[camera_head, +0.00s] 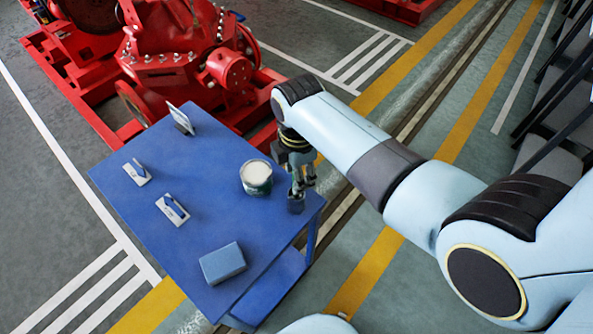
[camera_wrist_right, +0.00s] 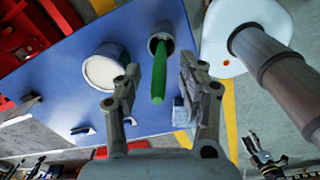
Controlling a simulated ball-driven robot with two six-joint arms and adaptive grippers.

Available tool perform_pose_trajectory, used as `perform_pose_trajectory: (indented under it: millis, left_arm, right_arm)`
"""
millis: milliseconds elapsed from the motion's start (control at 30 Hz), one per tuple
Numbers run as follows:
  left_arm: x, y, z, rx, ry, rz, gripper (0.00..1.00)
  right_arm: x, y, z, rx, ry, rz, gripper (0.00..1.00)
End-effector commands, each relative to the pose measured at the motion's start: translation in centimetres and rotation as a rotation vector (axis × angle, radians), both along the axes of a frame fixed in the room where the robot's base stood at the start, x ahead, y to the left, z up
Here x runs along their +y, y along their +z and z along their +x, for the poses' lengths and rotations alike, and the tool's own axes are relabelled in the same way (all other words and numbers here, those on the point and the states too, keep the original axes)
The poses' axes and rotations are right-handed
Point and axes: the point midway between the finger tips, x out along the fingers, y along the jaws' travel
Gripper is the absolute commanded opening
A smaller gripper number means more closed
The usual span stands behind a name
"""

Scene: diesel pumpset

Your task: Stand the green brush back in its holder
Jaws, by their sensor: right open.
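The green brush (camera_wrist_right: 160,72) shows in the right wrist view with its handle rising out of the grey round holder (camera_wrist_right: 159,38). In the head view the holder (camera_head: 295,203) stands near the table's right edge; the brush cannot be made out there. My right gripper (camera_wrist_right: 158,90) is open, with one finger on each side of the handle and visible gaps to it. In the head view my right gripper (camera_head: 301,178) is above the holder. What looks like my left gripper (camera_wrist_right: 262,152) is small at the lower right of the wrist view; its jaws are unclear.
A can (camera_head: 256,177) with a pale top stands beside the holder on the blue table (camera_head: 215,150). A blue box (camera_head: 222,263) lies near the front edge. Two small tools (camera_head: 137,172) (camera_head: 173,208) and a tilted panel (camera_head: 181,118) are farther left. A red pumpset (camera_head: 185,55) stands behind.

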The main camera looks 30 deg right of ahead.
Motion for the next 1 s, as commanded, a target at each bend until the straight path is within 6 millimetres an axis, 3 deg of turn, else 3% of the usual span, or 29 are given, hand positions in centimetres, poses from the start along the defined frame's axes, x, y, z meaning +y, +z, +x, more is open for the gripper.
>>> perform_pose_trajectory:
  millis: [667,1000]
  left_arm:
    - [0.0,4.8,0.1,-0.001,0.0,0.0,0.4]
    - [0.0,5.1,0.1,-0.002,0.0,0.0,0.4]
  right_arm:
    - [0.0,4.4,0.0,0.0,0.0,0.0,0.41]
    - [0.0,6.3,0.1,-0.002,0.0,0.0,0.41]
